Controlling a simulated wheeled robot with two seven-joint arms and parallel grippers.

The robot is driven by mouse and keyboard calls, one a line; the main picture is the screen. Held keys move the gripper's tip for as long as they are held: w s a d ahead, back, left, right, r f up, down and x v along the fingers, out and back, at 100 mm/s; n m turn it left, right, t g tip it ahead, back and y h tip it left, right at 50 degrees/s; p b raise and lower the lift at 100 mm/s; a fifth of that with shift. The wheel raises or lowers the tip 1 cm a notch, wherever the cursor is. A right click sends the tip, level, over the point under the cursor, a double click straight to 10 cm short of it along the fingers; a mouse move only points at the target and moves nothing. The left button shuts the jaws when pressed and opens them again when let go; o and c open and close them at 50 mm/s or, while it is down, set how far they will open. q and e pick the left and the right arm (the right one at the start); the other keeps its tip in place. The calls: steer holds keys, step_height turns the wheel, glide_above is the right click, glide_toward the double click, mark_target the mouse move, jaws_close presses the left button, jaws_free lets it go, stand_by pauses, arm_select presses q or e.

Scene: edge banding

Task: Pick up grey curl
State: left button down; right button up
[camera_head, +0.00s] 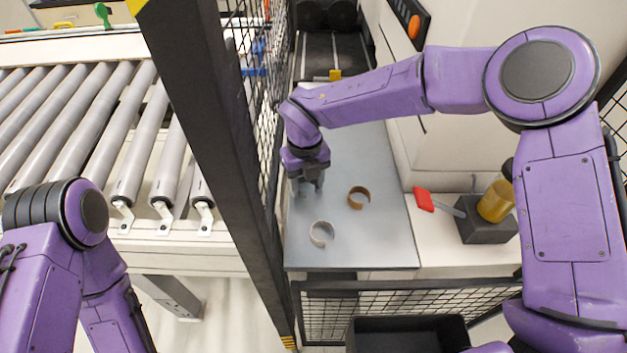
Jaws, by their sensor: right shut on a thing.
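My right gripper (308,188) points down at the left part of the grey-blue table top (385,240). It is shut on a small grey piece between its fingers, which looks like the grey curl; the fingers hide most of it. A whitish curl (322,234) stands on the table in front of the gripper, apart from it. A brown curl (359,198) lies to the right of the gripper, also apart. My left arm shows at the lower left, but its gripper is out of view.
A dark post and mesh fence (215,130) stand just left of the table, with a roller conveyor (80,130) beyond. A red-handled tool (424,199) and a yellow bottle (496,200) in a dark block are at the right. A black bin (408,330) and mesh are in front.

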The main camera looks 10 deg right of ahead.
steer(key=shift+w+a, duration=0.25)
steer(key=shift+a, duration=0.8)
steer(key=o, duration=1.1)
steer(key=shift+r, duration=0.1)
steer(key=shift+r, duration=0.35)
step_height(320, 180, up, 10)
steer(key=shift+f+b, duration=0.1)
steer(key=shift+b, duration=1)
